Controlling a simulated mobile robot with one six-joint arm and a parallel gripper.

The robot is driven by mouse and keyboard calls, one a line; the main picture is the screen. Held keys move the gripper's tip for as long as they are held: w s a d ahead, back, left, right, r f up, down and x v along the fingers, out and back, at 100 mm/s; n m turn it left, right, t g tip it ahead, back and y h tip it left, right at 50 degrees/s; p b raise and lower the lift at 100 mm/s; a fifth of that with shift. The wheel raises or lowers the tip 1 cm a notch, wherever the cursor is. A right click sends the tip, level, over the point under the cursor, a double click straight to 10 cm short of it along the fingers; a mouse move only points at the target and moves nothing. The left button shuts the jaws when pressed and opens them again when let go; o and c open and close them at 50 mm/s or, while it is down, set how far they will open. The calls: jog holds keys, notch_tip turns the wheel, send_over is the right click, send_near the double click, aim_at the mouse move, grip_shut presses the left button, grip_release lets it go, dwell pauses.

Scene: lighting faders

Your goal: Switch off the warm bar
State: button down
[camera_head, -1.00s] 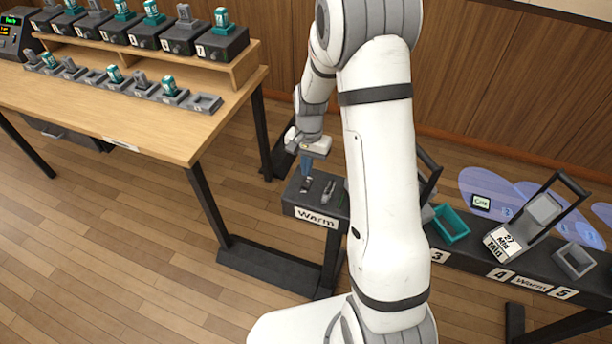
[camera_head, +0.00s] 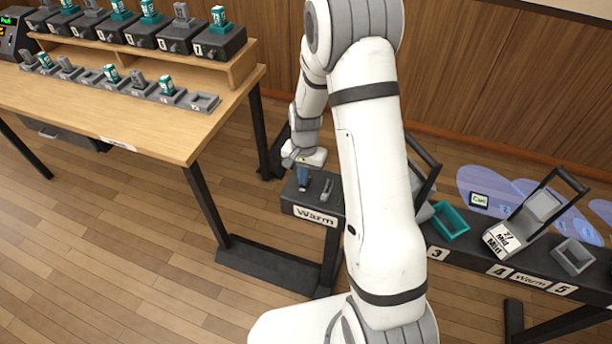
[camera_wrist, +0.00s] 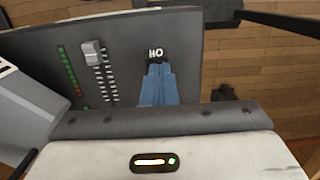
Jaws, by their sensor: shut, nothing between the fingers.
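The box labelled "Warm" (camera_head: 314,217) stands at the end of the dark rail, left of my arm. In the wrist view its dark panel (camera_wrist: 125,32) carries a fader with a pale grey cap (camera_wrist: 93,52) near the far end of its slot. Left of it is an LED column (camera_wrist: 68,72), green with red near its lower end. A small black switch or plate (camera_wrist: 156,54) with white lettering lies right of the fader. My gripper (camera_wrist: 159,66) is shut and empty, its blue fingertips at this lettered part and partly covering it. Contact is unclear. The head view shows my gripper (camera_head: 303,180) low over the box.
A wooden table (camera_head: 175,140) with numbered dark boxes and small grey holders stands at left. Right of my arm, the dark rail carries a teal tray (camera_head: 450,222), a lamp-like fixture (camera_head: 540,207) and a grey tray (camera_head: 573,257). Wood panelling is behind.

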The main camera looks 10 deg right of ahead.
jog(key=shift+d+f, duration=0.1)
jog(key=shift+d, duration=0.15)
jog(key=shift+w+d, duration=0.4)
jog(key=shift+w, duration=0.3)
jog(key=shift+r, duration=0.2)
notch_tip(320, 180, up, 14)
jog(key=w+p, duration=0.1)
jog(key=shift+w+d+f+p, duration=0.15)
jog(key=shift+w+d+p, duration=0.05)
jog(key=shift+d+p, duration=0.2)
